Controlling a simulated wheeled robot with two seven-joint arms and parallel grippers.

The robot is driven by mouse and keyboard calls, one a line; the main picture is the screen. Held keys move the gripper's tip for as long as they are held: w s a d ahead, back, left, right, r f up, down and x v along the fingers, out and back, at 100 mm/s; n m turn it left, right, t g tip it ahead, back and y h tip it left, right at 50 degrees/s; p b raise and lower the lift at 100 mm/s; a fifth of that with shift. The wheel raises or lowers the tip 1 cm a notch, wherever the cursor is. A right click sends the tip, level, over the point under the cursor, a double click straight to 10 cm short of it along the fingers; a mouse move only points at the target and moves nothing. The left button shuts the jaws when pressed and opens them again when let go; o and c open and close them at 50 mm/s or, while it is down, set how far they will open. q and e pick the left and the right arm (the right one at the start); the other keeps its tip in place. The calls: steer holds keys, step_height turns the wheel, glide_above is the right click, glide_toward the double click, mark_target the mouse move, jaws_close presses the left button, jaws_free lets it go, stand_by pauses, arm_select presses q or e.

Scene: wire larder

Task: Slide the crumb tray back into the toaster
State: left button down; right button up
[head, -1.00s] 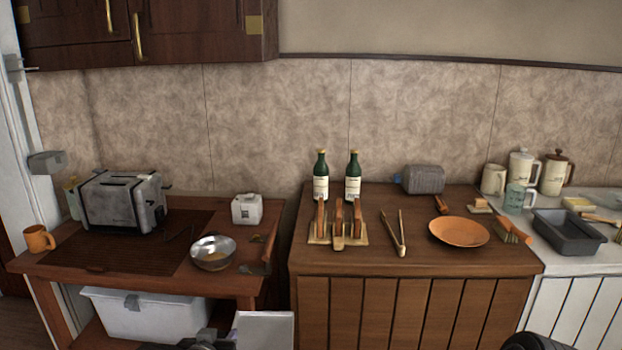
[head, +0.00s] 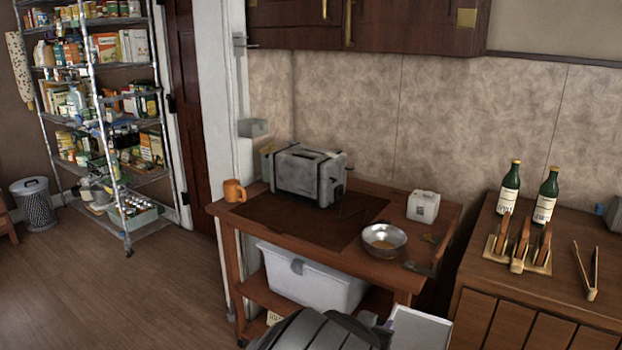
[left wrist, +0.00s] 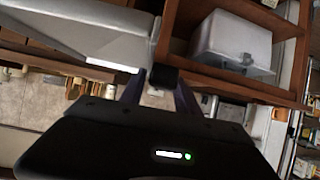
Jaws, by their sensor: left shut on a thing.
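The silver toaster (head: 308,175) stands upright on the dark mat of the small wooden table in the head view. My left gripper (head: 386,326) is low in front of that table and mostly hidden by my own dark arm. It is shut on the crumb tray (head: 421,329), a flat pale panel seen at the bottom edge of the head view. In the left wrist view the pale tray (left wrist: 75,32) extends to the upper left from the left gripper's fingers (left wrist: 163,85). The tray is apart from the toaster. My right gripper is not in view.
An orange mug (head: 234,191), a metal bowl (head: 384,241) and a white box (head: 423,206) stand around the toaster. A white bin (head: 310,280) sits on the table's lower shelf. A wire larder (head: 105,110) stands left. Floor is clear at lower left.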

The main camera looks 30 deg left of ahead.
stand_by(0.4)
arm_select(q)
steer(key=v, duration=0.4)
steer(key=shift+s, duration=0.3)
